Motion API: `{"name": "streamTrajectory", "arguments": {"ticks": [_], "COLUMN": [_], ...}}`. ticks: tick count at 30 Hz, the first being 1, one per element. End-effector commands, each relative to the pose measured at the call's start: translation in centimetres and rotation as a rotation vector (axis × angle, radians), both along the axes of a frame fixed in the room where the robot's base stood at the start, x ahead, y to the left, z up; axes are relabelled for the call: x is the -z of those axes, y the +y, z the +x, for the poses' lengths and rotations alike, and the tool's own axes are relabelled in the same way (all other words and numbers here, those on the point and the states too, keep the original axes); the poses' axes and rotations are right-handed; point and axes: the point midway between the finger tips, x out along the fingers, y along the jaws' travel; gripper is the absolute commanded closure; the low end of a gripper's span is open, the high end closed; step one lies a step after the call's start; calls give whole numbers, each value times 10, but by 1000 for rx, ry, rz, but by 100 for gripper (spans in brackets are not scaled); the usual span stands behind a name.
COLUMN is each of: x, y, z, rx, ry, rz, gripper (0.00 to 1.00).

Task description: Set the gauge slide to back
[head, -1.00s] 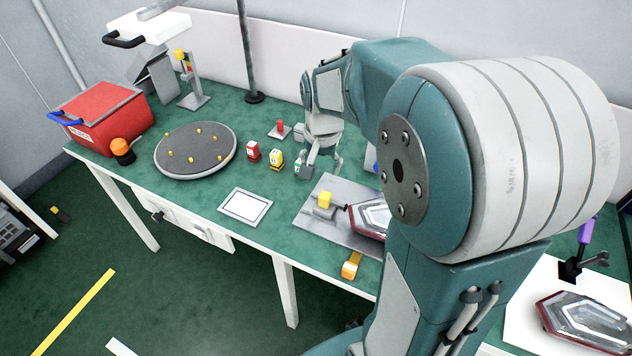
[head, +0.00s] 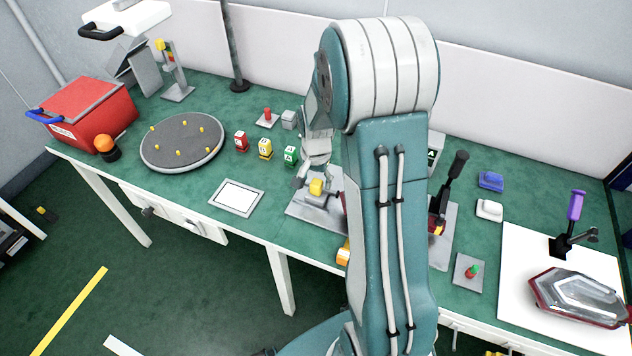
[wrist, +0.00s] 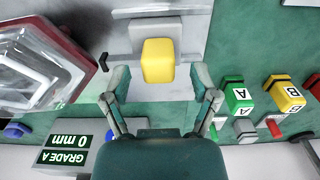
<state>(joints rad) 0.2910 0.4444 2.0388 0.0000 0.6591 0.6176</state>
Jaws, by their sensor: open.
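The gauge slide has a yellow knob (head: 317,187) on a grey block, on a metal base plate (head: 300,208). In the wrist view the yellow knob (wrist: 158,61) lies just ahead of my open fingertips, centred between them. My gripper (head: 314,174) is open and points down close to the knob in the head view. It also shows in the wrist view (wrist: 160,88), with nothing between its fingers. I cannot tell the exact height gap to the knob. A display (wrist: 64,152) reads "GRADE A 0 mm". My arm hides part of the plate in the head view.
Green (head: 290,156), yellow (head: 265,149) and red (head: 241,141) lettered blocks stand to the left. A framed white panel (head: 237,197) lies left of the plate. A black-handled lever (head: 452,180) stands right of my arm.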

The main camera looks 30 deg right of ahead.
Motion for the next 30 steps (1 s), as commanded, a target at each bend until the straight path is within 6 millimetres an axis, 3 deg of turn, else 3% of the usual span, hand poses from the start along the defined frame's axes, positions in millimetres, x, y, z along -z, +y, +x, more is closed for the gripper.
{"name": "streamTrajectory", "arguments": {"ticks": [4, 12, 13, 15, 18, 25, 30], "x": [11, 12, 12, 12, 13, 14, 15], "y": [0, 0, 0, 0, 0, 2, 17], "z": [0, 0, 0, 0, 0, 2, 19], "rx": [0, 0, 0, 0, 0, -1, -4], "ry": [0, -1, -1, -1, 0, 2, 3], "rz": [0, 0, 0, 0, 0, 1, 1], "gripper": [23, 23, 32, 63, 100, 100, 100]}}
